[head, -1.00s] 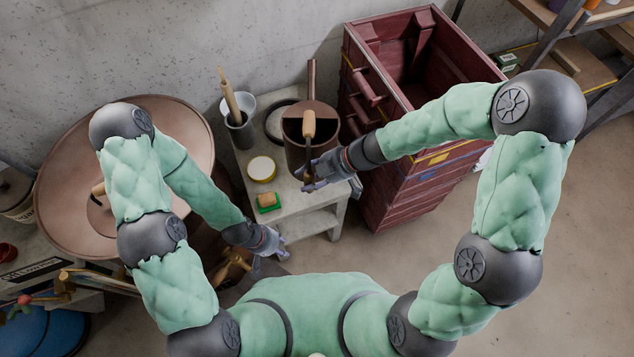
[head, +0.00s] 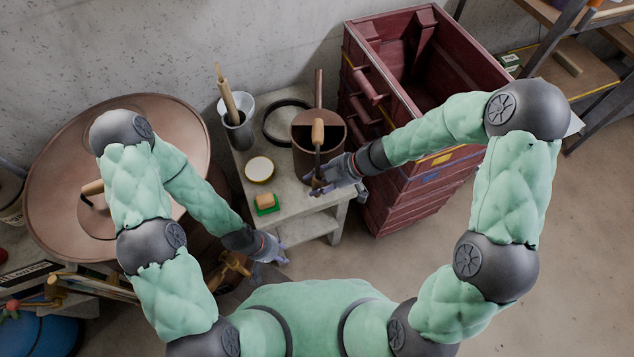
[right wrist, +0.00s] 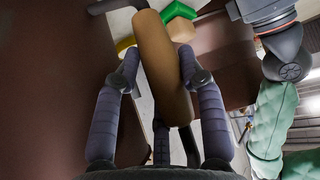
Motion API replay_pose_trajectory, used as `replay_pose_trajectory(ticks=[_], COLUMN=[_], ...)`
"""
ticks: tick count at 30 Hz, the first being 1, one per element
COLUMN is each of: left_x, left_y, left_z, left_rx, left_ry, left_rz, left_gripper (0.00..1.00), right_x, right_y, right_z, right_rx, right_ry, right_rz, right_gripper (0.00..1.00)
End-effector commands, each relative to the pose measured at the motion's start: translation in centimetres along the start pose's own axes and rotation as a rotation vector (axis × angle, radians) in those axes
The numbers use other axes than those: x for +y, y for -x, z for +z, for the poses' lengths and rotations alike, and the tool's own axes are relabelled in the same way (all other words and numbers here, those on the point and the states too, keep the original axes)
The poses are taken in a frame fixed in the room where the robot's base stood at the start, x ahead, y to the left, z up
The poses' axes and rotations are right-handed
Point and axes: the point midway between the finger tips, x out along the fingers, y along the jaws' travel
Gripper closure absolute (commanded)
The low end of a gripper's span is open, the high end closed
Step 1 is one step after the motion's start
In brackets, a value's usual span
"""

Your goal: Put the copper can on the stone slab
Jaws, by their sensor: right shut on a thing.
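The copper can (head: 307,168) is a brown, open-topped vessel with a long rod rising at the back and a wooden handle (head: 318,130). In the head view it is in front of the grey slab-like top (head: 291,199) of a small stand; I cannot tell whether it touches it. My right gripper (head: 318,186) is shut on the can's wooden handle, which also shows between its fingers in the right wrist view (right wrist: 160,60). The can's dark wall fills the left of that view. My left gripper (head: 280,250) is empty and open, low beside the stand.
On the grey top are a black ring (head: 268,128), a yellow-rimmed round tin (head: 260,169), a green-based sponge block (head: 266,204) and a grey pot with a wooden-handled tool (head: 238,130). A red wooden crate (head: 405,200) stands close right. A large brown pan (head: 60,160) is left.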

Motion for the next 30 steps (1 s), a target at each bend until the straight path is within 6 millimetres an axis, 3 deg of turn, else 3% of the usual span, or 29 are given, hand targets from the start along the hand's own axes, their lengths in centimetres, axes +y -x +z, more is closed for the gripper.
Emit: replay_pose_trajectory(ticks=[1, 3, 4, 17, 30], left_x=[0.0, 0.0, 0.0, 0.2, 1.5], left_y=[0.1, 0.1, 0.1, 0.5, 4.2], left_z=[0.0, 0.0, 0.0, 0.0, 0.1], left_rx=[0.000, 0.000, 0.000, 0.000, 0.000], left_ry=[0.000, 0.000, 0.000, 0.000, 0.000], left_rz=[0.000, 0.000, 0.000, 0.000, 0.000], left_gripper=[0.60, 0.60, 0.60, 0.60, 0.60], right_x=[-0.1, -0.1, -0.1, 0.0, 0.1], right_y=[0.0, 0.0, 0.0, 0.9, 9.0], right_z=[0.0, 0.0, 0.0, -0.1, -0.2], right_rx=[0.000, 0.000, 0.000, 0.000, -0.001], right_ry=[-0.002, -0.002, -0.002, -0.002, -0.002], right_rz=[-0.002, -0.002, -0.002, 0.000, 0.004], right_gripper=[0.57, 0.37, 0.36, 0.36, 0.36])
